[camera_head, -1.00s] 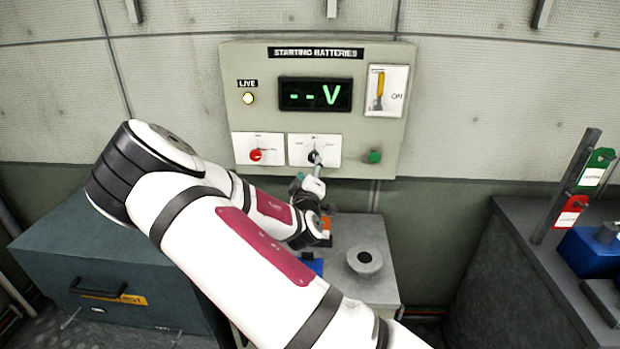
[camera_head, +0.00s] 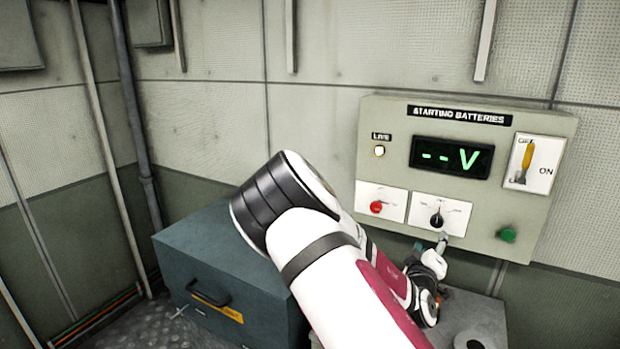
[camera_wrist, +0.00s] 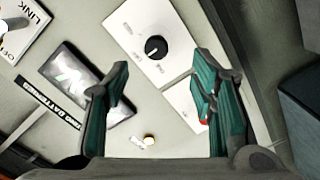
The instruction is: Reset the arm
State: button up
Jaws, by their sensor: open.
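My gripper (camera_wrist: 160,105) is open in the wrist view, its two green-padded fingers apart with nothing between them. It faces the starting batteries panel (camera_wrist: 150,110), and the black rotary knob (camera_wrist: 156,47) shows beyond the fingers. In the head view my gripper (camera_head: 442,240) is small, just below the black knob (camera_head: 437,219) on the panel (camera_head: 400,112). I cannot tell from there whether it touches the panel. My white arm crosses the lower middle and hides part of the space below the panel.
The panel has a display (camera_head: 451,157) reading "--V", a red knob (camera_head: 376,207), a green button (camera_head: 507,235) and a yellow-handled switch (camera_head: 526,155). A dark teal box (camera_head: 205,262) stands left of my arm. A grey surface (camera_head: 490,318) lies under the panel. Floor shows at lower left.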

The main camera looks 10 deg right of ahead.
jog(key=s+a+r+m+g+y, duration=0.3)
jog(key=s+a+r+y, duration=0.15)
jog(key=s+a, duration=0.2)
jog(key=s+a+r+m+g+y, duration=0.3)
jog(key=s+a+y, duration=0.2)
jog(key=a, duration=0.2)
jog(key=s+a+r+n+g, duration=0.1)
jog(key=s+r, duration=0.4)
jog(key=s, duration=0.6)
jog(key=s+a+r+n+g, duration=0.1)
jog(key=s+a+r, duration=0.2)
jog(key=s, duration=0.8)
notch_tip(320, 180, up, 2)
jog(key=shift+s+r+g, duration=0.2)
jog(key=shift+s+g, duration=0.1)
jog(key=shift+s, duration=0.05)
